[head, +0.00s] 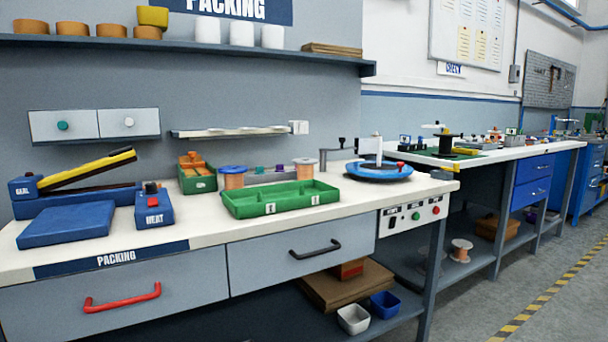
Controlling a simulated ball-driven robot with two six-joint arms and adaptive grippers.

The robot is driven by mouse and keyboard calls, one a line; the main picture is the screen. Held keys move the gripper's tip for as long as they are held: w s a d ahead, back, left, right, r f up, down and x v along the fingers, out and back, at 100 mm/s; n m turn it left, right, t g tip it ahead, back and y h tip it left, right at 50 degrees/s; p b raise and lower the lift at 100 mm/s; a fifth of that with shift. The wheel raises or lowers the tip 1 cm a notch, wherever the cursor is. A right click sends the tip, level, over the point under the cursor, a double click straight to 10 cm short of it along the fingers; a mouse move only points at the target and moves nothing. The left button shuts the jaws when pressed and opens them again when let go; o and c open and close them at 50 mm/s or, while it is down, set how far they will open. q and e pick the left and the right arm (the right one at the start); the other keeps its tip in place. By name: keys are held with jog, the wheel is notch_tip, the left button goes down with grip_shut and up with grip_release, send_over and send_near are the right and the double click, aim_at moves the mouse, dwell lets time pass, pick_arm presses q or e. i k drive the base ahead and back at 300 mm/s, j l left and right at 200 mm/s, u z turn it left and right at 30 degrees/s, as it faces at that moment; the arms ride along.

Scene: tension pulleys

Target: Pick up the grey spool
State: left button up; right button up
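I cannot make out a spool that is clearly grey. On the packing bench (80,247), a copper-wound spool with a blue flange (233,178) stands behind the green tray (280,198). A second copper-coloured spool with a pale top (303,169) stands to its right. A black spool-like piece (446,145) stands on the far bench. A copper-coloured spool with pale flanges (461,250) sits on the lower shelf beneath the far bench. Neither of my grippers is in view.
A blue turntable (379,171) stands at the packing bench's right end. The sealer with a yellow arm (87,170) and the blue HEAT box (154,207) occupy the left. Drawers with red (122,298) and black handles face front. Floor at the right is clear.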

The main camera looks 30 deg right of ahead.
aim_at(305, 166)
jog(key=i+l, duration=0.2)
jog(key=l, duration=0.15)
jog(key=i+l, duration=0.2)
jog(key=l, duration=0.15)
jog(key=i+l, duration=0.2)
jog(key=l, duration=0.15)
jog(key=i+l, duration=0.2)
jog(key=l, duration=0.15)
